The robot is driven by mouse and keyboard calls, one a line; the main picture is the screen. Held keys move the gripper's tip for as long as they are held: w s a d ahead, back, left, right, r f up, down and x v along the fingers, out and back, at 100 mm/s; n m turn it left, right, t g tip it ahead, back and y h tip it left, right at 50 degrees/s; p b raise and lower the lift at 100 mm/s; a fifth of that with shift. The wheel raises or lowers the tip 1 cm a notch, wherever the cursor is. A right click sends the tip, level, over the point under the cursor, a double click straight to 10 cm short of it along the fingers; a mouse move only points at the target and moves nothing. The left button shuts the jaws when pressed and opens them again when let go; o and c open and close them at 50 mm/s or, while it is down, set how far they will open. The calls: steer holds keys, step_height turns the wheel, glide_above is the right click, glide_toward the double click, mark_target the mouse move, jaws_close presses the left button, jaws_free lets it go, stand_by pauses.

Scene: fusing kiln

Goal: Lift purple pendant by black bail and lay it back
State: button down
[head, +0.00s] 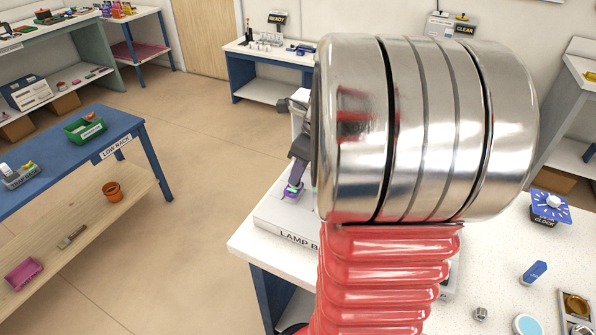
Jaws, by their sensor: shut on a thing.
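The small purple pendant (291,194), with a greenish glint, shows just left of my arm's big metal joint. My gripper (295,182) points down at it, its dark fingers shut on the pendant's upper end. The black bail cannot be made out against the dark fingers. The pendant is over the white slab labelled "LAMP B..." (271,222); I cannot tell whether it touches the surface. My metal arm link and red bellows hide much of the slab and the rest of the label.
The white speckled table (500,225) carries a blue clock (550,207), a blue block (534,272), a small metal nut (480,314) and a light-blue disc (527,325) at right. A blue bench (75,150) with a green bin (86,129) stands at left, across open floor.

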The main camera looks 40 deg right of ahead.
steer(key=shift+f, duration=1)
stand_by(1.6)
steer(key=c, duration=1.7)
jaws_free()
steer(key=shift+r, duration=0.1)
steer(key=v, duration=1.3)
steer(key=shift+s+r, duration=0.1)
steer(key=shift+r, duration=0.2)
